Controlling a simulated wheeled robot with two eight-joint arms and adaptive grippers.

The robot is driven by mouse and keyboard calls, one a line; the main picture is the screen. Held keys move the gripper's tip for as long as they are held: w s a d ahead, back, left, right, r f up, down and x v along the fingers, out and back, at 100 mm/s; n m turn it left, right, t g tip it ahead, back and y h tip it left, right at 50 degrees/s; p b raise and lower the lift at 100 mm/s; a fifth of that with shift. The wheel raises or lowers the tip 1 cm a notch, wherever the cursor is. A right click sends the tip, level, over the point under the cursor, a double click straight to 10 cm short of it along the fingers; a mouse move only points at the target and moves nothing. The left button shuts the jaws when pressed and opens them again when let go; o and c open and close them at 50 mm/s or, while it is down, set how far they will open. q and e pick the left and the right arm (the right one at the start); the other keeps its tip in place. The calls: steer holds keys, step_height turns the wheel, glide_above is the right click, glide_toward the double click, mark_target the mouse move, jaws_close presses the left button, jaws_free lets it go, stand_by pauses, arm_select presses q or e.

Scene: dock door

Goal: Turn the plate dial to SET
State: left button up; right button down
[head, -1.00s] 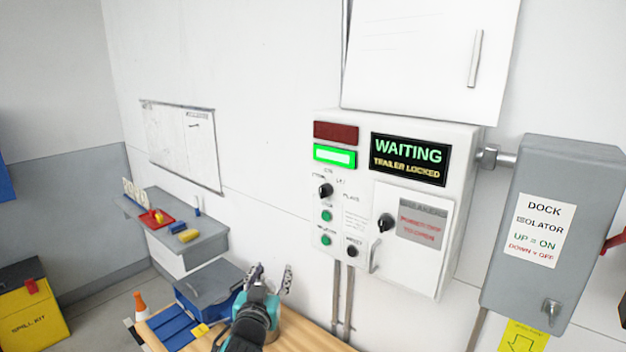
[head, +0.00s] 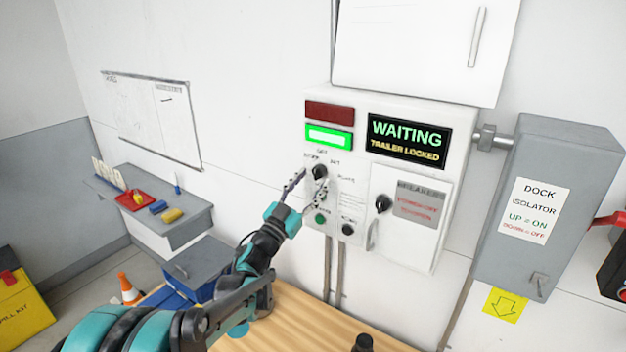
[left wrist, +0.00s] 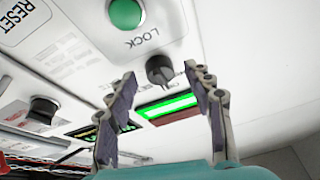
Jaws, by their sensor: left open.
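A black dial (head: 319,172) sits on the white control box below a lit green bar; its small labels are too blurred to read for certain. I take it as the plate dial. It also shows in the left wrist view (left wrist: 160,72), beside the word LOCK, and which mark it points at I cannot tell. My left gripper (head: 310,180) is open in front of the box, just below the dial in the head view. In the left wrist view the dial appears between its two fingertips, and no contact is visible. My right gripper is not in view.
The display (head: 408,142) reads WAITING, TRAILER LOCKED. A breaker door (head: 412,225) with another black knob (head: 382,204) is to the right, beside the grey dock isolator box (head: 535,215). A green button (head: 320,219) and a black knob (head: 348,229) are below. A wooden bench (head: 300,325) stands underneath.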

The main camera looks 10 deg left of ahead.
arm_select(q)
steer(key=shift+w+d+r, duration=0.3)
steer(key=shift+w, duration=0.15)
steer(key=shift+c, duration=0.3)
steer(key=c, duration=1.1)
